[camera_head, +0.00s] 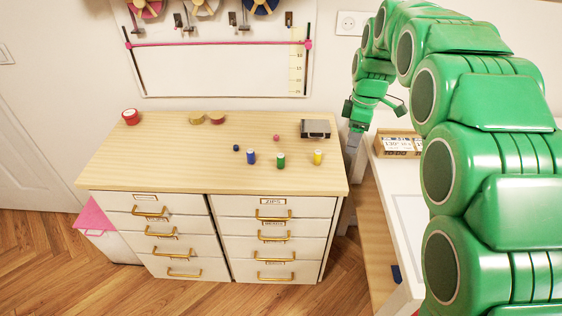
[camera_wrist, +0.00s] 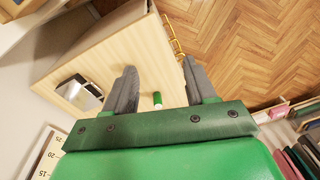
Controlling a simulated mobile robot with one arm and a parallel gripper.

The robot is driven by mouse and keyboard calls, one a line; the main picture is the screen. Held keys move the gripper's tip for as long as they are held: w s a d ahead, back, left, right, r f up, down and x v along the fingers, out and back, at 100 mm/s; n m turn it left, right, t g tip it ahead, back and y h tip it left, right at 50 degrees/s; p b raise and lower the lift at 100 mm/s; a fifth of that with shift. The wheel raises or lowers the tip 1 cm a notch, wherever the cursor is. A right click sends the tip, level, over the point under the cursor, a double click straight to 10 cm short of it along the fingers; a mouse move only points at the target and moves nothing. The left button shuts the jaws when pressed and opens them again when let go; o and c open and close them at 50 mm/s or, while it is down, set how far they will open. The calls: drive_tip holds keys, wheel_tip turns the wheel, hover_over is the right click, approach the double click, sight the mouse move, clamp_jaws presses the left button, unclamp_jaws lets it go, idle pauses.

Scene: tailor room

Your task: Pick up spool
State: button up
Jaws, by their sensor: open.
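Several small thread spools stand on the wooden dresser top (camera_head: 180,160): a blue spool (camera_head: 251,157), a green spool (camera_head: 281,161) and a yellow spool (camera_head: 318,157). Which one the task means cannot be told. My gripper (camera_head: 351,145) is to the right of the spools, by the dresser's right edge. In the wrist view my gripper (camera_wrist: 159,66) has its two grey fingers apart with nothing held. A small green and white spool (camera_wrist: 157,100) shows in the gap between the fingers, farther off on the dresser top. The other spools are hidden in that view.
A grey metal box (camera_head: 315,128) stands behind the yellow spool. A white table (camera_head: 400,200) is at right. The dresser's front left is clear.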

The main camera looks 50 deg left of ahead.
drive_tip(key=s+a+f+n, duration=0.3)
drive_tip(key=a+f+n, duration=0.15)
drive_tip(key=a, duration=0.65)
drive_tip(key=n, duration=0.3)
hover_over(279, 159)
drive_tip(key=w, duration=0.2)
wheel_tip(279, 159, down, 4)
drive_tip(key=shift+f, duration=0.2)
drive_tip(key=shift+s+a+f, duration=0.1)
drive_tip(key=shift+s+f, duration=0.05)
drive_tip(key=shift+f, duration=1.15)
drive_tip(key=shift+s+a+f, duration=0.1)
drive_tip(key=shift+s+f, duration=0.1)
drive_tip(key=shift+f, duration=1.05)
drive_tip(key=shift+s+a+f, duration=0.1)
drive_tip(key=shift+s+f, duration=0.05)
drive_tip(key=shift+f, duration=1.15)
clamp_jaws()
drive_tip(key=shift+r, duration=0.1)
drive_tip(key=shift+d+r, duration=0.1)
drive_tip(key=shift+r, duration=1.5)
drive_tip(key=s+d+r, duration=0.7)
drive_tip(key=d+r, duration=0.2)
drive_tip(key=d, duration=0.2)
drive_tip(key=shift+s+d+r, duration=0.25)
drive_tip(key=shift+s+r, duration=0.1)
